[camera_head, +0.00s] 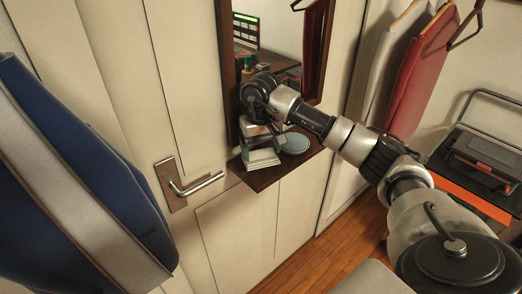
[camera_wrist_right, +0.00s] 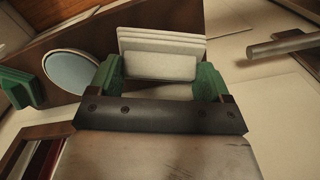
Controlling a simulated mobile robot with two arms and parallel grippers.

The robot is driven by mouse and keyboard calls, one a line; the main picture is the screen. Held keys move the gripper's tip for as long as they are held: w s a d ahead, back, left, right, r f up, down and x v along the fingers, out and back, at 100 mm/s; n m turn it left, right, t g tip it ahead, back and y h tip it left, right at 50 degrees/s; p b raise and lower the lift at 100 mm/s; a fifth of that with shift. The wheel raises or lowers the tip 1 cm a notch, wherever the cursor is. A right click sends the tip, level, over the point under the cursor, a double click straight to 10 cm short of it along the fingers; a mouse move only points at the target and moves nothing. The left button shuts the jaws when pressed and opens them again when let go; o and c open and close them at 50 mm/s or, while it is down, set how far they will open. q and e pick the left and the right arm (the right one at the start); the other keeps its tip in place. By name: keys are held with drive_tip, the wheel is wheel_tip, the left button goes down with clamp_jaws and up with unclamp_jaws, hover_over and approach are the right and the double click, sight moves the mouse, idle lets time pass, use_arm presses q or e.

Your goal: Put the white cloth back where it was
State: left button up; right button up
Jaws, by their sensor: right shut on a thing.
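The white cloth (camera_head: 262,160) is a folded, layered stack at the left end of a small dark wooden shelf (camera_head: 262,181) under a mirror. In the right wrist view the cloth (camera_wrist_right: 163,42) lies between the two green fingers of my right gripper (camera_wrist_right: 160,72), which is shut on it. In the head view the right gripper (camera_head: 262,142) is partly hidden by its own wrist. I cannot tell whether the cloth touches the shelf. My left gripper is not in view.
A pale blue round dish (camera_head: 295,143) sits on the shelf just right of the cloth. The dark-framed mirror (camera_head: 316,62) is behind. A metal door handle (camera_head: 195,184) sticks out at left. A red hanging panel (camera_head: 420,75) and a black case (camera_head: 485,155) are at right.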

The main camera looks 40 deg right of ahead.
sight(261, 150)
wheel_tip(261, 150, down, 2)
drive_tip(key=shift+p, duration=0.35)
drive_tip(key=shift+f, duration=0.3)
drive_tip(key=o, duration=0.8)
drive_tip(key=shift+c, duration=0.2)
drive_tip(key=shift+r, duration=0.1)
drive_tip(key=shift+r, duration=0.15)
wheel_tip(261, 150, up, 11)
drive_tip(key=b, duration=0.3)
drive_tip(key=shift+r, duration=0.45)
